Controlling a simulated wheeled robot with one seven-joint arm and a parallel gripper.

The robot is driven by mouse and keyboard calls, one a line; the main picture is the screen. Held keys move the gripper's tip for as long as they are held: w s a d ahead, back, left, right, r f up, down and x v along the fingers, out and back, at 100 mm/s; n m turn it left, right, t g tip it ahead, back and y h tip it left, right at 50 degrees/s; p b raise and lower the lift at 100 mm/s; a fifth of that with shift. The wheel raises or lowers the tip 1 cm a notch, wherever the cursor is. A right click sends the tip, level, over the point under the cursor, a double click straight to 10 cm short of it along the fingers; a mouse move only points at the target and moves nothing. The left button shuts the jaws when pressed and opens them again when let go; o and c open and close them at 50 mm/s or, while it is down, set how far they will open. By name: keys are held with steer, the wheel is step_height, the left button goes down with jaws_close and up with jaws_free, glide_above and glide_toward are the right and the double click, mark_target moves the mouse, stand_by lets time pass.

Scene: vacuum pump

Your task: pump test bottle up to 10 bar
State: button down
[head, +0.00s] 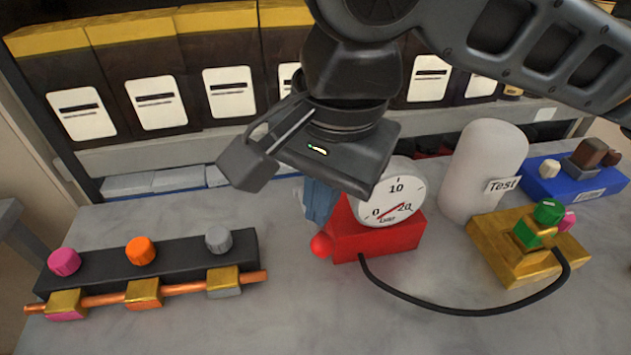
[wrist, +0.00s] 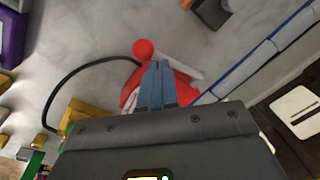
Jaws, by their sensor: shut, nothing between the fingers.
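The red pump (head: 375,240) stands on the grey table with a round white gauge (head: 392,203) marked 0, 10 and 20. Its red needle lies low on the dial; the exact reading is unclear. A round red knob (head: 321,244) sticks out at the pump's left; it shows in the wrist view (wrist: 144,49) too. The white bottle labelled Test (head: 484,170) stands upright behind the yellow block (head: 500,255) with its green valve (head: 548,211). A black hose (head: 450,308) links pump and block. My gripper (wrist: 158,68) is shut and empty, over or beside the pump near the knob; contact is unclear.
A black manifold (head: 180,259) with pink, orange and grey knobs and a copper pipe lies at the left. A blue block (head: 570,182) is at the far right. Black and yellow boxes (head: 145,70) line the shelf behind. The front middle of the table is clear.

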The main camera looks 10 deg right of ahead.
mark_target(327, 242)
steer(key=shift+s+f+b, duration=0.55)
steer(key=shift+s+f, duration=0.95)
steer(key=shift+f, duration=0.2)
stand_by(2.5)
stand_by(0.5)
steer(key=w+r+p, duration=0.6)
steer(key=r+p, duration=0.2)
steer(key=shift+w+p, duration=0.35)
steer(key=shift+w, duration=0.05)
stand_by(0.8)
steer(key=shift+w+r+p, duration=1.6)
steer(key=shift+r+p, duration=0.3)
steer(key=shift+p, duration=0.15)
